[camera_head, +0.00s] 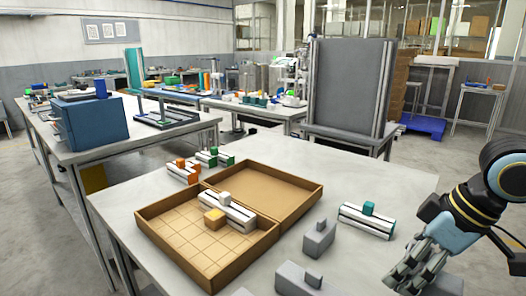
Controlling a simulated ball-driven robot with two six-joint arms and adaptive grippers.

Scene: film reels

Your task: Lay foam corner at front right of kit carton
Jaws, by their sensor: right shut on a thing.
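The open kit carton (150,236) is a brown tray with a grid-marked floor, on the near table. A white rail with dark stripes (228,210) and a yellow block (214,217) lie inside toward its back, with a small white block (224,197) on top. The carton's front right area looks bare. My right gripper (402,283) is low at the right, over the table and well right of the carton. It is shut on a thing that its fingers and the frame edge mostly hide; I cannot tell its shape. My left gripper is not in view.
The brown lid half (275,186) lies open behind the carton. Grey knobbed blocks (318,240) (298,280) and a teal-knobbed white rail (367,219) stand between carton and gripper. Orange-knobbed (184,171) and green-knobbed (214,158) pieces are behind. The table's back right is clear.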

